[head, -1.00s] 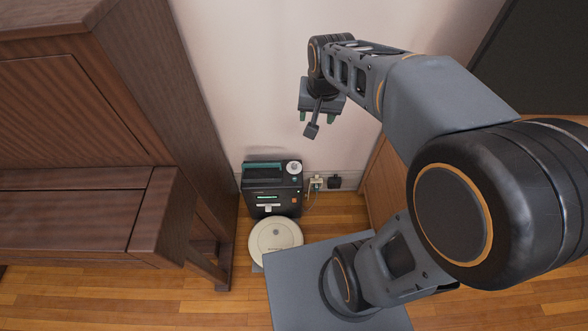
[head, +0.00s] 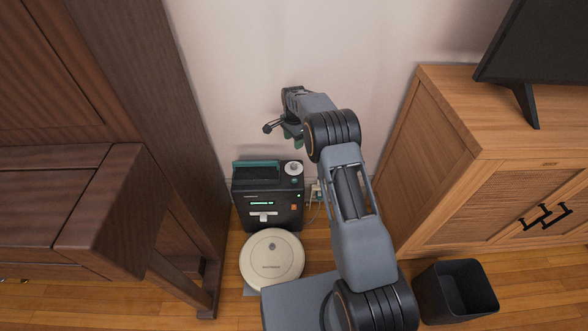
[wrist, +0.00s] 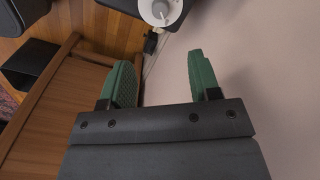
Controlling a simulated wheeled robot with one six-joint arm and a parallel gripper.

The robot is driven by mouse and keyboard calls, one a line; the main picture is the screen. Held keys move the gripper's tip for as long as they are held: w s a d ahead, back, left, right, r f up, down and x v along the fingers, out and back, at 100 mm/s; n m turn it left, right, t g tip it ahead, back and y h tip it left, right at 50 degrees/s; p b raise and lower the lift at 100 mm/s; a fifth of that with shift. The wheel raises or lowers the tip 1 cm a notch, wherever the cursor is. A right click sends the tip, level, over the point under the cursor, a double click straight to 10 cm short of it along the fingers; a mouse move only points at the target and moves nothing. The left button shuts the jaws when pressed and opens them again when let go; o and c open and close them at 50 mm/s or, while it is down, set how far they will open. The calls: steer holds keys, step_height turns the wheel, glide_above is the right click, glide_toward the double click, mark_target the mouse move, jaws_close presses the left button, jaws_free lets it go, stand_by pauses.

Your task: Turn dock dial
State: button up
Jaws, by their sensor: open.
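The dial also shows at the top of the wrist view (wrist: 160,12), partly cut off by the frame edge. My gripper (head: 291,135) is above the dock, near the wall, with its green fingers apart and empty. In the wrist view the two fingers (wrist: 160,78) are spread, and the dial lies beyond them, not touched.
A round white robot vacuum (head: 272,259) sits in front of the dock. A dark wooden cabinet (head: 85,205) stands close on the left. A light wooden cabinet (head: 440,150) and a black bin (head: 455,291) are on the right. A plug and cable (head: 316,190) are beside the dock.

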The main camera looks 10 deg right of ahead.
mark_target(294, 164)
step_height(294, 164, down, 14)
steer(key=b, duration=0.4)
steer(key=shift+f, duration=0.1)
steer(key=c, duration=0.9)
